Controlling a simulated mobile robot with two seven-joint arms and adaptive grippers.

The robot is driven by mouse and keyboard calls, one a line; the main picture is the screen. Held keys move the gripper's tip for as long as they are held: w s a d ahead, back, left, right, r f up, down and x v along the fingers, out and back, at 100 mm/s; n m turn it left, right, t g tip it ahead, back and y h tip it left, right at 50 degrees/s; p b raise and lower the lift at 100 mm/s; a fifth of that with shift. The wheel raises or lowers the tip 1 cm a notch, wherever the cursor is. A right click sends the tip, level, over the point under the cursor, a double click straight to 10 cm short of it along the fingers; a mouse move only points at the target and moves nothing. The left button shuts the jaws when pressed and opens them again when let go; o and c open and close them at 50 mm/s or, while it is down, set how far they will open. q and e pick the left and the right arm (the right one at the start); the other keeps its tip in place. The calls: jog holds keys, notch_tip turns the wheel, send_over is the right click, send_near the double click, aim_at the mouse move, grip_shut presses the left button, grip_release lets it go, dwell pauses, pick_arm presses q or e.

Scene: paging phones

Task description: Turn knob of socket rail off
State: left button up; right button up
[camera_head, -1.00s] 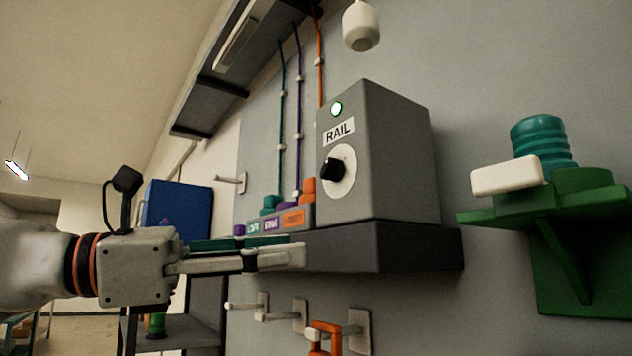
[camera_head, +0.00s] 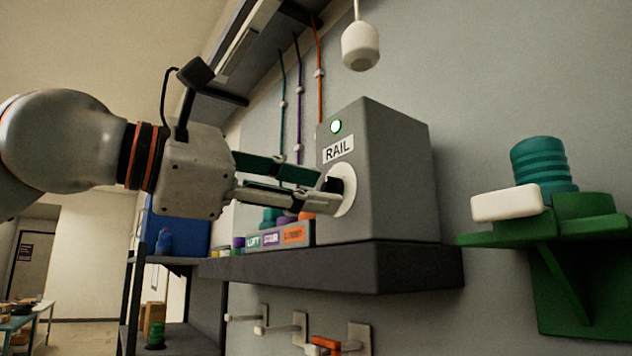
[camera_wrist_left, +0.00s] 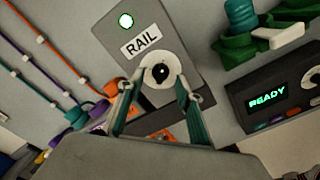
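The socket rail box (camera_head: 385,180) is a grey box with a RAIL label (camera_head: 338,149) and a lit white-green lamp (camera_head: 336,127). Its black knob (camera_head: 332,184) sits on a white round dial (camera_head: 347,190), partly hidden by my fingers in the head view. My left gripper (camera_head: 325,190) is at the box's front with its fingers apart. In the left wrist view the fingers (camera_wrist_left: 153,87) stand either side of the dial's lower part, and the black knob (camera_wrist_left: 160,71) shows between and just beyond the tips. Contact cannot be told. My right gripper is not in view.
A dark shelf (camera_head: 400,268) carries the box and small coloured labelled blocks (camera_head: 275,237). Wall hooks (camera_head: 300,327) are below. A green bracket (camera_head: 575,232) with a teal ribbed part is at right. A white pendant (camera_head: 360,47) hangs above. The wrist view shows a READY display (camera_wrist_left: 268,96).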

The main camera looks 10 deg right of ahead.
pick_arm(q)
jog(key=shift+w+d, duration=0.25)
jog(key=shift+d, duration=0.35)
grip_shut()
